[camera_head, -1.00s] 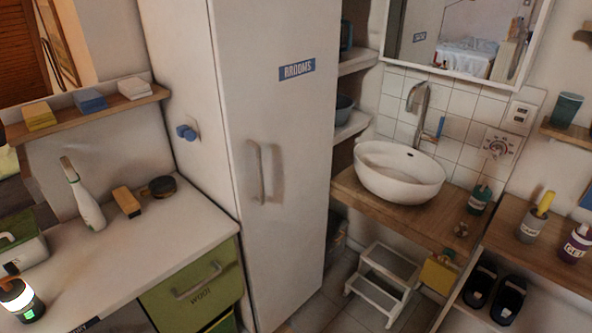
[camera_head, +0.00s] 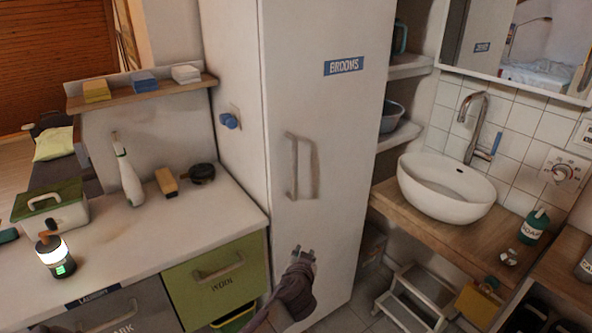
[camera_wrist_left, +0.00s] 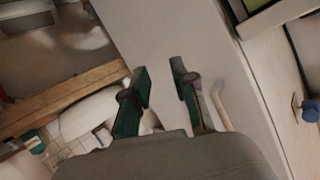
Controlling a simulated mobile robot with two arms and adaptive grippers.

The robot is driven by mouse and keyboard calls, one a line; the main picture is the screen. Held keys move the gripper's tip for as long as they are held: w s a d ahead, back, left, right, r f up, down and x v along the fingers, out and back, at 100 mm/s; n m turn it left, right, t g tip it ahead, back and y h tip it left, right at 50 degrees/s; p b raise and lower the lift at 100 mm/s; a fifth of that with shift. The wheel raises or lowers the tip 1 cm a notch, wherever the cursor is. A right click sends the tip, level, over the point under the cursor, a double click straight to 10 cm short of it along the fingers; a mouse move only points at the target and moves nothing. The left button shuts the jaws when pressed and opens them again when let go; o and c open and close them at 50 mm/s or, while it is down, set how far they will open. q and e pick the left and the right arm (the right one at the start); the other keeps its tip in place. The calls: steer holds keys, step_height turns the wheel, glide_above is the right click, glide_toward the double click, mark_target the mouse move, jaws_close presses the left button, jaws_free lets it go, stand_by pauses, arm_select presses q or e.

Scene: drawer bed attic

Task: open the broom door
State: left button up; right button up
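The broom door (camera_head: 350,120) is a tall white panel with a blue "BROOMS" label (camera_head: 344,66). It looks closed. Its pale vertical handle (camera_head: 295,165) sits near the left edge. My left gripper (camera_head: 301,254) is in front of the lower door, below the handle and apart from it. In the left wrist view my left gripper (camera_wrist_left: 159,75) has two green-padded fingers spread apart with nothing between them. A pale bar that looks like the handle (camera_wrist_left: 221,106) shows just right of the right finger, outside the gap. My right gripper is not in view.
Left of the cabinet is a counter (camera_head: 130,235) with a green drawer (camera_head: 215,283), a lantern (camera_head: 55,255) and a white bottle (camera_head: 128,175). A blue knob (camera_head: 230,121) is on the cabinet's side. Right are a sink (camera_head: 445,190) and a step stool (camera_head: 415,300).

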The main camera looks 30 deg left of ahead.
arm_select(q)
step_height(320, 180, up, 9)
steer(key=w+a+n+t+y, duration=0.1)
steer(key=n+y, duration=0.1)
steer(key=n+t+y+b, duration=0.1)
steer(key=n+t+y, duration=0.1)
steer(key=n, duration=0.1)
glide_toward(295, 164)
steer(key=p+x, duration=0.2)
steer(key=x, duration=0.7)
steer(key=shift+w+a+r, duration=0.1)
steer(key=shift+r, duration=0.05)
steer(key=shift+w+a+p, duration=0.3)
steer(key=shift+w+a, duration=0.1)
steer(key=shift+w, duration=0.2)
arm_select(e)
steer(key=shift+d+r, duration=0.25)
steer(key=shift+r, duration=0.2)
arm_select(q)
steer(key=shift+c, duration=0.2)
jaws_close()
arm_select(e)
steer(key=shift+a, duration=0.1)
